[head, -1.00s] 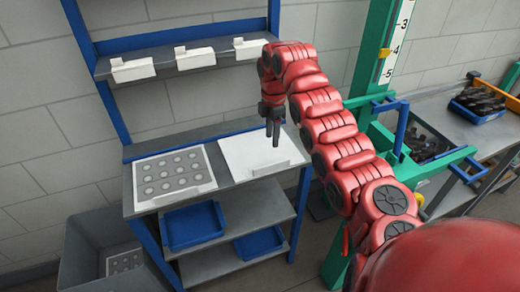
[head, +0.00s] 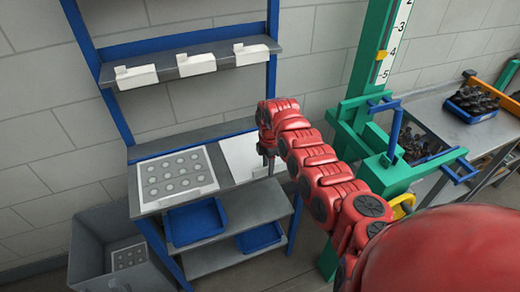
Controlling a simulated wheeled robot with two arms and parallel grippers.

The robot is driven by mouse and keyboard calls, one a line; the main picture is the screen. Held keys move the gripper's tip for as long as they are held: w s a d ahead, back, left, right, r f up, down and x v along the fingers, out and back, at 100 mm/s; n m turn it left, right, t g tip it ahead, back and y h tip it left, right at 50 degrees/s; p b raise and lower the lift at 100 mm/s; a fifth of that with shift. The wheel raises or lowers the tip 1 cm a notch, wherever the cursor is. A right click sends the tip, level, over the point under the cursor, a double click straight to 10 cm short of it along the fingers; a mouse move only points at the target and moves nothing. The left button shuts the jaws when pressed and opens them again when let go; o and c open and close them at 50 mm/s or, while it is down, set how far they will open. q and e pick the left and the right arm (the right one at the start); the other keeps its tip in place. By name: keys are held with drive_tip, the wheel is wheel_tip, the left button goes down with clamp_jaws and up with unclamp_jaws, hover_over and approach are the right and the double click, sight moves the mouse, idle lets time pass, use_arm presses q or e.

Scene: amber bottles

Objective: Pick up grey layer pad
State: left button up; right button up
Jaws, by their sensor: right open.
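A light grey pad with rows of round marks (head: 177,177) lies flat on the left of the workbench top (head: 215,136). A plain whitish pad (head: 238,158) lies flat to its right, with its right part hidden behind my arm. My right gripper (head: 268,165) points down over the right part of the plain pad. It is open, and I see nothing held in it. I cannot tell whether its fingertips touch the pad. Another dotted pad (head: 129,256) lies in the grey bin on the floor. My left gripper is not in view.
A shelf above the bench (head: 190,73) holds white boxes (head: 197,63). Blue trays (head: 195,222) sit on the levels below. A grey bin (head: 92,235) stands at left. A green frame with a scale (head: 363,100) stands right of my arm.

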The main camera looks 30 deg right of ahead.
drive_tip(key=shift+f, duration=0.25)
clamp_jaws()
drive_tip(key=shift+r, duration=0.1)
